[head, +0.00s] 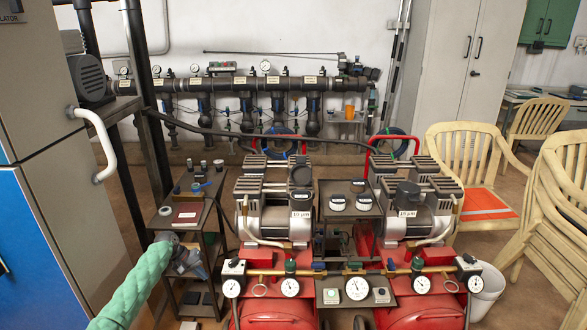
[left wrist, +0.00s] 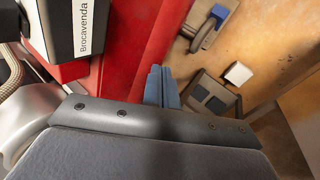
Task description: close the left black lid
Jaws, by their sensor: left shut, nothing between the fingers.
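My left gripper (head: 192,264) is at the end of my green-sleeved arm, beside the small dark cart and left of the left compressor. In the left wrist view its blue-grey fingers (left wrist: 162,88) are together and empty, in front of a red surface. Two dark panels sit side by side on the cart's lower shelf, a left one (head: 191,298) and a right one (head: 208,298). What look like the same dark panels (left wrist: 209,94) show in the left wrist view, apart from the fingers. I cannot tell whether these are the lids, or whether they are open. My right gripper is out of view.
The left compressor (head: 275,215) and its red tank (head: 275,311) stand close to the right of my gripper. Black-topped jars (head: 337,202) stand on a shelf between the compressors. A grey-and-blue cabinet (head: 45,190) is at the left. Brown floor shows around the cart.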

